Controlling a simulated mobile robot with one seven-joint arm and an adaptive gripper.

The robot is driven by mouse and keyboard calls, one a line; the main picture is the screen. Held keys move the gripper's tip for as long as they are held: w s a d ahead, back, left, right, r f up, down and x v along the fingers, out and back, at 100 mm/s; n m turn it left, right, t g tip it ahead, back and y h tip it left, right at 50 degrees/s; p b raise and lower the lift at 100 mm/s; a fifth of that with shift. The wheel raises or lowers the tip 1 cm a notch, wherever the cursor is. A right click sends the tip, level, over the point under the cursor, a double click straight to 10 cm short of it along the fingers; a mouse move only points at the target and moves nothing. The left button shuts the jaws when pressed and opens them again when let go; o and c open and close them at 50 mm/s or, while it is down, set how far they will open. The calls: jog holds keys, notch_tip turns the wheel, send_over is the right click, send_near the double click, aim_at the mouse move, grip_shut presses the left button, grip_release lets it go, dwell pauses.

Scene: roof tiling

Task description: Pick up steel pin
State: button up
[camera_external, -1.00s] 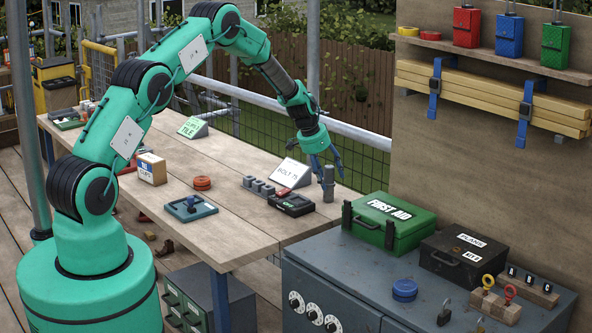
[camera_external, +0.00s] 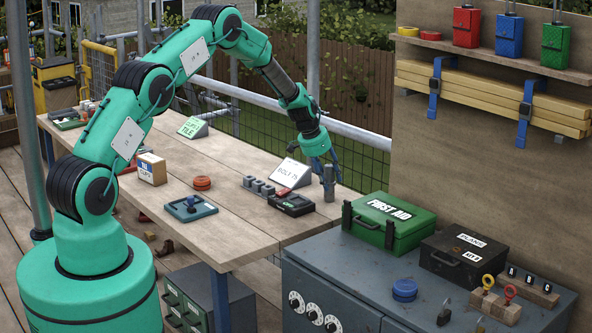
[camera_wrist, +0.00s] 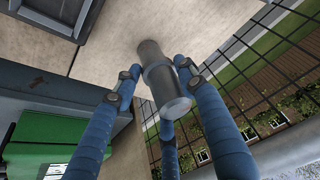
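The steel pin (camera_external: 328,184) is a grey cylinder with a collar, standing upright near the right end of the wooden bench. My gripper (camera_external: 324,166) is just above and around its top, pointing down, with slim blue fingers. In the wrist view the pin (camera_wrist: 164,82) lies between the spread fingers of my gripper (camera_wrist: 157,80). One finger is on its left, one on its right, and a third shows below it. The fingers look open, with small gaps to the pin. Whether any finger touches it is hard to tell.
A white sign (camera_external: 293,174) and a dark device (camera_external: 292,204) stand left of the pin. The green first aid box (camera_external: 388,224) is close on the right, on a grey cabinet (camera_external: 330,270). A mesh fence runs behind the bench.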

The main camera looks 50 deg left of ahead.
jog(key=shift+r, duration=0.15)
jog(key=shift+c, duration=0.5)
jog(key=shift+w+r, duration=0.1)
jog(key=shift+r, duration=4.85)
